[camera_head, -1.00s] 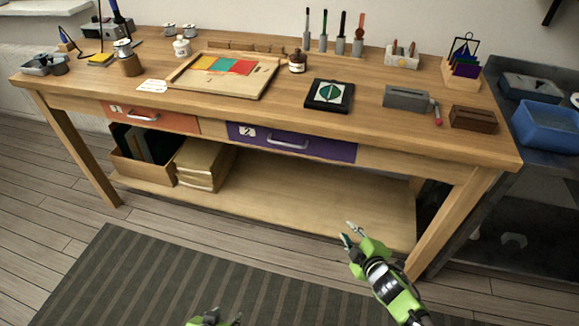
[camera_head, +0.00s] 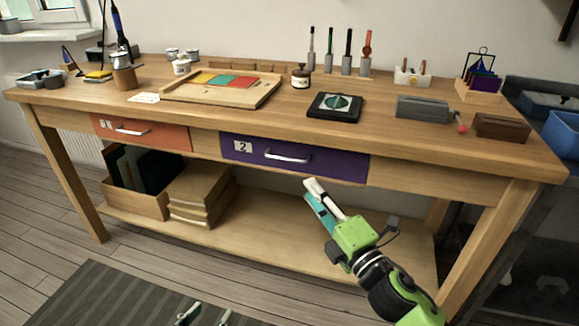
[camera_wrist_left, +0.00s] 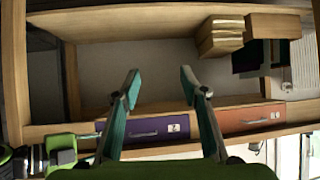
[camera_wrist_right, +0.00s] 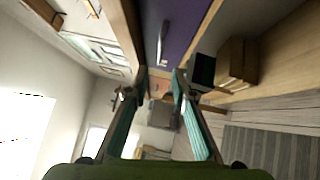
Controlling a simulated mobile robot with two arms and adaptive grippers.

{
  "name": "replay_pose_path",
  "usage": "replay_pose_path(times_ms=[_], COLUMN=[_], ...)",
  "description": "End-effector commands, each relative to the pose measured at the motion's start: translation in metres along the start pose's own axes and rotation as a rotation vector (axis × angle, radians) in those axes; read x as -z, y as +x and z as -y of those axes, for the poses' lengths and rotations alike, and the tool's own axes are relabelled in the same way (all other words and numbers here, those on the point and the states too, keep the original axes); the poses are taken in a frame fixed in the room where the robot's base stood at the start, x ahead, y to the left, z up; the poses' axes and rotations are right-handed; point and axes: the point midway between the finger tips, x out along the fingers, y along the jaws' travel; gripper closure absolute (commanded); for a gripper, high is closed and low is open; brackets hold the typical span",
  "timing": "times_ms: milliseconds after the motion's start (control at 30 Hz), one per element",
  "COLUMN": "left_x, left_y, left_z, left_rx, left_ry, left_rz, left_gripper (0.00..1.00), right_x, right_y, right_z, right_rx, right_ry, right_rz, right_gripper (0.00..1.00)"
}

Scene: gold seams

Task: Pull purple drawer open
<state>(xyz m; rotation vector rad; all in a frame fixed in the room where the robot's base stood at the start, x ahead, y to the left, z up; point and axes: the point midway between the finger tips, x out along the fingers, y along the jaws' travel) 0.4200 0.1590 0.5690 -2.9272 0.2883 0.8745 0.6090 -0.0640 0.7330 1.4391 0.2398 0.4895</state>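The purple drawer (camera_head: 320,163), labelled 2, sits flush and shut in the front of the wooden workbench, with a silver bar handle (camera_head: 288,157). My right gripper (camera_head: 313,190) is open, in front of and just below the drawer, apart from the handle. In the right wrist view the purple front (camera_wrist_right: 185,25) and the handle (camera_wrist_right: 163,42) lie ahead of the gap between its fingertips (camera_wrist_right: 160,72). My left gripper (camera_head: 204,314) is low at the bottom edge of the head view. In the left wrist view it is open and empty (camera_wrist_left: 160,75), with the drawer (camera_wrist_left: 150,129) beyond it.
An orange drawer (camera_head: 150,133) is shut to the left. The lower shelf (camera_head: 270,245) holds a wooden box (camera_head: 135,197) and stacked brown packets (camera_head: 195,195). Tools, a tray (camera_head: 180,95) and a vise-like grey block (camera_head: 422,108) stand on the benchtop.

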Motion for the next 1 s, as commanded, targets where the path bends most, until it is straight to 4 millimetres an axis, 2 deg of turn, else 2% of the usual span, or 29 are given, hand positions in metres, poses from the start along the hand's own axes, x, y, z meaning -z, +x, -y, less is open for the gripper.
replay_pose_path(times_ms=[233, 533, 733, 1000], left_x=[0.022, 0.067, 0.086, 0.091], left_y=[0.004, 0.002, -0.003, -0.005], left_z=[-0.003, -0.009, -0.011, -0.012], left_rx=[-0.007, -0.018, -0.023, -0.024], left_ry=[0.001, 0.001, 0.0, 0.0], left_rz=[-0.103, -0.301, -0.388, -0.408], left_gripper=[0.6, 0.6, 0.6, 0.6], right_x=[0.0, 0.0, 0.0, 0.0], right_y=[0.046, 0.098, 0.115, 0.119], right_z=[0.0, 0.001, 0.001, 0.001], right_rx=[-0.002, 0.0, 0.001, 0.001], right_ry=[0.001, 0.001, 0.002, 0.002], right_rz=[0.002, 0.001, 0.001, 0.001], right_gripper=[0.77, 0.77, 0.77, 0.77])
